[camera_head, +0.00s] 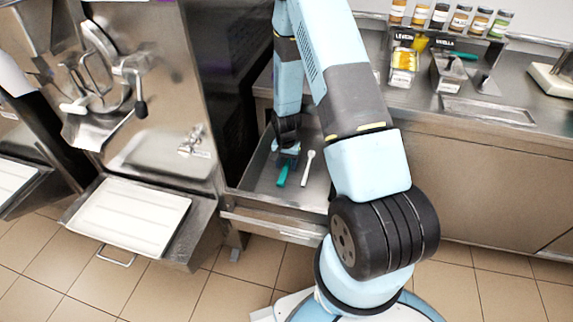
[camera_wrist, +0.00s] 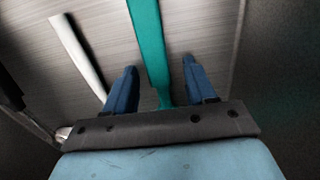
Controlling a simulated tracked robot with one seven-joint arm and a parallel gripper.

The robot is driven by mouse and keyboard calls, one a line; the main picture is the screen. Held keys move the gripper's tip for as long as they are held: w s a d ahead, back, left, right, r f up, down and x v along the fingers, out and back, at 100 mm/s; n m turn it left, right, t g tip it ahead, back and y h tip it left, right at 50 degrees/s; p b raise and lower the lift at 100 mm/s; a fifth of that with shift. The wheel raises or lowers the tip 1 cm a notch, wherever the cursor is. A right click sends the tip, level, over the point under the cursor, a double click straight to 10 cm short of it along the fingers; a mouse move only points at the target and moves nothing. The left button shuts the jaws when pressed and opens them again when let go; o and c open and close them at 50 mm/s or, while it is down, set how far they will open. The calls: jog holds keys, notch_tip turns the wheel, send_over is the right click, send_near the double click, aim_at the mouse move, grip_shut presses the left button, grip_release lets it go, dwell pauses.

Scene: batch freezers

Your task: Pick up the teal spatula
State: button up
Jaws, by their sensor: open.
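The teal spatula (camera_head: 282,176) lies in an open steel drawer (camera_head: 262,190), partly hidden by my gripper in the head view. In the wrist view the teal spatula (camera_wrist: 148,40) runs between my two blue fingers, with a visible gap on each side. My gripper (camera_head: 286,158) reaches down into the drawer over the spatula. In the wrist view my gripper (camera_wrist: 160,68) is open and holds nothing. I cannot tell how far the fingertips are above the drawer floor.
A white spoon-like utensil (camera_head: 307,168) lies just right of the spatula; it also shows in the wrist view (camera_wrist: 78,50). Drawer walls stand close around. A batch freezer (camera_head: 150,90) with a white tray (camera_head: 128,215) is at left. Jars (camera_head: 438,15) and containers stand on the counter.

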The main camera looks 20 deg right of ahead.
grip_shut()
dwell(0.5)
jog(key=shift+r, duration=0.1)
